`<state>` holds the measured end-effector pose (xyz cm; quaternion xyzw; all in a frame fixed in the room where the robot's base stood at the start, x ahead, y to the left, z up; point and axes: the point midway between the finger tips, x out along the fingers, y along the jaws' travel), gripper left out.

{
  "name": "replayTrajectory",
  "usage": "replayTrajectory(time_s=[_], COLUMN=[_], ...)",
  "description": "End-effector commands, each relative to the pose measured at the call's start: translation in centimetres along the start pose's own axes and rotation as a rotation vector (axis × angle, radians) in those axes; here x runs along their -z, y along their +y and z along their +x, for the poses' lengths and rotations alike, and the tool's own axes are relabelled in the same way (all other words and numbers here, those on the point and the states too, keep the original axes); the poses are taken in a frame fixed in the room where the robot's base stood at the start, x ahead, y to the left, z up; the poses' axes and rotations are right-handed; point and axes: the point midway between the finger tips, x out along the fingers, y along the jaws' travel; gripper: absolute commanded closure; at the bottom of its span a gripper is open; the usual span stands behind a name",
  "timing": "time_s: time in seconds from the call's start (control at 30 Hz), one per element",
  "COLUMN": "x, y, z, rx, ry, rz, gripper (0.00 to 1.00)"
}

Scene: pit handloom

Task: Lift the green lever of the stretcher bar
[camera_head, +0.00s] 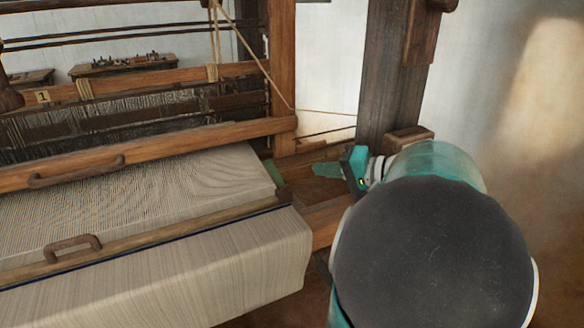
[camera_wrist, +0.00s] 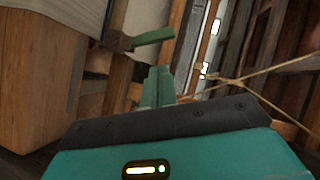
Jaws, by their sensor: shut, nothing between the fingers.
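The green lever (camera_head: 274,172) is a small dark green piece at the right end of the stretcher bar (camera_head: 150,238), by the right edge of the striped cloth (camera_head: 190,185). In the wrist view the green lever (camera_wrist: 153,37) sticks out to the right from a dark end piece. My gripper (camera_head: 318,170) is to the right of the lever, with a gap between them. In the wrist view the teal fingers of my gripper (camera_wrist: 159,70) are together and empty, just below the lever in the picture.
A wooden beam (camera_head: 160,152) with a handle crosses the loom behind the cloth. A dark upright post (camera_head: 385,80) stands behind my gripper. Cords (camera_wrist: 270,75) cross the right side of the wrist view. The wooden loom frame (camera_head: 325,218) lies below my gripper.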

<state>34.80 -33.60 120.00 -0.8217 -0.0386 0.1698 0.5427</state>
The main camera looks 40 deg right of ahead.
Motion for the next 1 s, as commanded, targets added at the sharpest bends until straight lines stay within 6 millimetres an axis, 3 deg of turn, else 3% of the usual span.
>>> replayTrajectory(time_s=[0.17,0.6,1.0], x=[0.0,0.1,0.1], y=[0.1,0.1,0.1], z=[1.8,8.9,9.7], rx=[-0.001,-0.002,-0.001], ry=[0.001,0.001,0.000], rz=[0.001,-0.002,-0.003], gripper=[1.00,1.00,1.00])
